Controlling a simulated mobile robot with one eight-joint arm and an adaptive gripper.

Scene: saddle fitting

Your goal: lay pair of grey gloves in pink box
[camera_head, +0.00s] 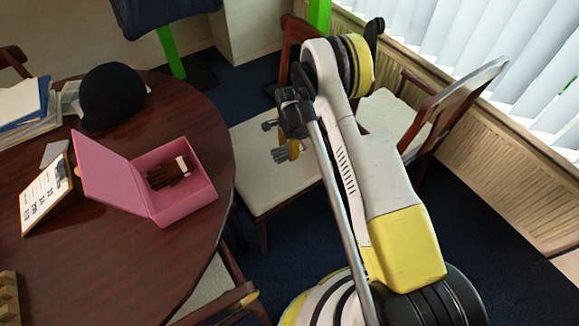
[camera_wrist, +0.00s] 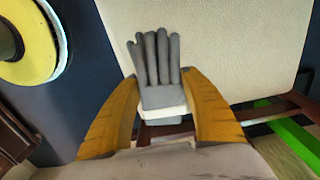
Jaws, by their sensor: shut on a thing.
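The pair of grey gloves (camera_wrist: 160,62) with a white band is between the two yellow fingers of my gripper (camera_wrist: 163,115) in the wrist view. My gripper is shut on the gloves, with the glove fingers pointing away from my palm. In the head view the grey gloves (camera_head: 281,155) show beside my gripper (camera_head: 292,150), above the cream chair seat. The pink box (camera_head: 182,208) stands with its lid open on the round table, to the left of my gripper. A brown glove-like thing (camera_head: 170,174) lies inside it.
The dark wooden table (camera_head: 110,260) also bears a black hat (camera_head: 112,95), a clipboard (camera_head: 45,193) left of the box, and papers (camera_head: 25,108). The cream-seated chair (camera_head: 265,190) stands between the table and my arm. Another chair (camera_head: 440,110) is by the window blinds.

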